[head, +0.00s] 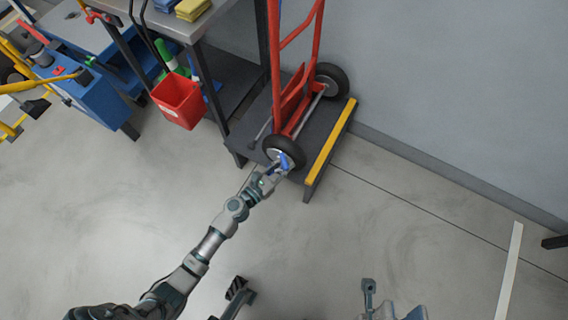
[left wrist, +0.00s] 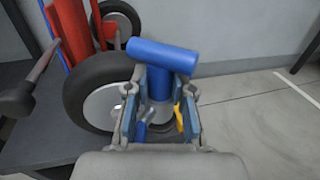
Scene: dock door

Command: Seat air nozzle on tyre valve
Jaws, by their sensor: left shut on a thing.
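My left gripper (head: 278,167) is shut on the blue air nozzle (head: 284,161) and holds it at the near wheel of the red hand truck. In the left wrist view the nozzle (left wrist: 160,55) shows as a blue T-shaped piece between the two fingers (left wrist: 158,105). The near tyre (left wrist: 92,95), black with a pale hub, is just left of and behind the nozzle; it also shows in the head view (head: 284,152). The valve is not clearly visible, and I cannot tell whether the nozzle touches it.
The red hand truck (head: 297,70) stands on a dark low platform with a yellow edge strip (head: 331,140). A steel table (head: 170,22) with a red bucket (head: 179,100) is to the left. A grey wall is behind.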

